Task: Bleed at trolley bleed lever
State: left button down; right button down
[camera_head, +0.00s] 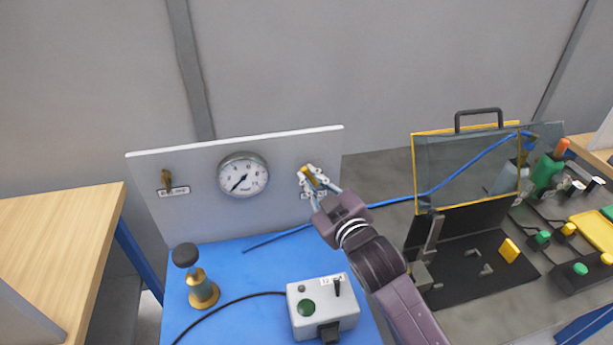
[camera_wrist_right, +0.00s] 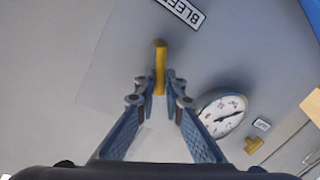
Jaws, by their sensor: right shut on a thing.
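The bleed lever (camera_wrist_right: 160,66) is a small yellow handle on the grey upright panel (camera_head: 290,150), by a label reading "BLEE..." (camera_wrist_right: 182,10) in the right wrist view. My right gripper (camera_head: 307,174) is at the panel's right side, its fingers closed around the lever; in the right wrist view the fingertips (camera_wrist_right: 160,84) sit on both sides of the lever's lower end. In the head view the fingers hide most of the lever and its label. A round white pressure gauge (camera_head: 243,175) is on the panel left of my gripper. My left gripper is not in view.
A second brass valve (camera_head: 167,181) is at the panel's left. A black-knobbed brass plunger (camera_head: 195,276) and a grey control box (camera_head: 322,305) with a green button stand on the blue trolley top (camera_head: 250,275). A blue hose (camera_head: 440,185) runs right, to a yellow-framed clear guard (camera_head: 465,165).

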jog(key=shift+w+d+r+m+t+y+p, duration=0.15)
jog(key=shift+d+m, duration=0.35)
jog(key=shift+m, duration=0.85)
jog(key=shift+w+d+f+m+t+y+p, duration=0.1)
jog(key=shift+d+m+t+y+p, duration=0.3)
jog(key=shift+m, duration=0.95)
jog(key=shift+d, duration=0.15)
jog(key=c, duration=2)
grip_release()
jog(key=shift+r, duration=0.1)
